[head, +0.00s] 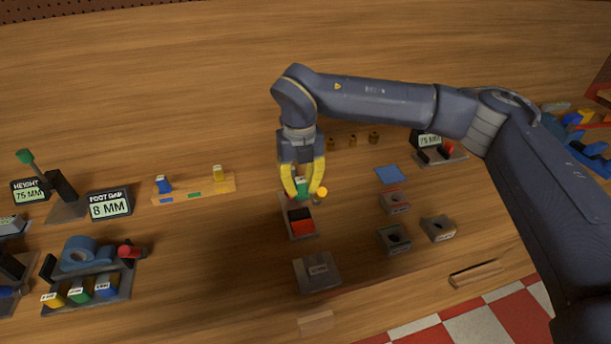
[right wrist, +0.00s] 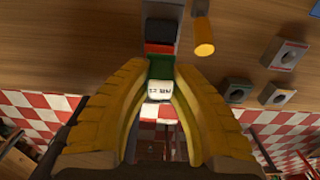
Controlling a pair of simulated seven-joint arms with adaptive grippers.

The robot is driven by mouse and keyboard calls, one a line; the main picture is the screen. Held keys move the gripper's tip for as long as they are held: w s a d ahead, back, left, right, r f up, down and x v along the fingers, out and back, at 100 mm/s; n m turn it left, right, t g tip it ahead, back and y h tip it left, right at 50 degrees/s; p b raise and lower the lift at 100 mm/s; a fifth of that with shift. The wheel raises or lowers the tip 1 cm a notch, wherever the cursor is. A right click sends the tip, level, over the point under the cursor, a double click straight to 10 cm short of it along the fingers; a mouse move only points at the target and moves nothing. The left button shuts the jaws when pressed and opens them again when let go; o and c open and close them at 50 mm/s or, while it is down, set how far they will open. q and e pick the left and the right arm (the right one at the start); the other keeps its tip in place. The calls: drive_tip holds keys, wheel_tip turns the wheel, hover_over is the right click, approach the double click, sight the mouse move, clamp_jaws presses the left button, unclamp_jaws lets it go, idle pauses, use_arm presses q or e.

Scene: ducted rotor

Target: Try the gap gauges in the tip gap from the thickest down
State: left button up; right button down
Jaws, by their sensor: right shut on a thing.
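My right gripper (head: 303,192) is shut on a green gauge (head: 302,185) with a white lettered end, which also shows between the yellow fingers in the right wrist view (right wrist: 160,68). The gauge is at the far end of a grey fixture (head: 303,237) that carries a black block (head: 299,213) and a red block (head: 302,227). I cannot tell whether the gauge touches the blocks. A blue gauge (head: 164,185) and a yellow gauge (head: 218,173) stand in a tan rack (head: 180,192), with a bare green-marked place between them. My left gripper is not in view.
A yellow-ended cylinder (right wrist: 204,40) stands close beside the gripper. Grey blocks with holes (head: 394,239) lie to the right. The wood between rack and fixture is clear.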

sight(301, 196)
idle(0.5)
drive_tip(key=shift+f, duration=3.1)
drive_tip(key=shift+f, duration=0.4)
idle(1.8)
drive_tip(key=shift+s+r, duration=0.1)
drive_tip(key=shift+r, duration=0.1)
idle(0.5)
drive_tip(key=shift+f, duration=0.1)
idle(1.2)
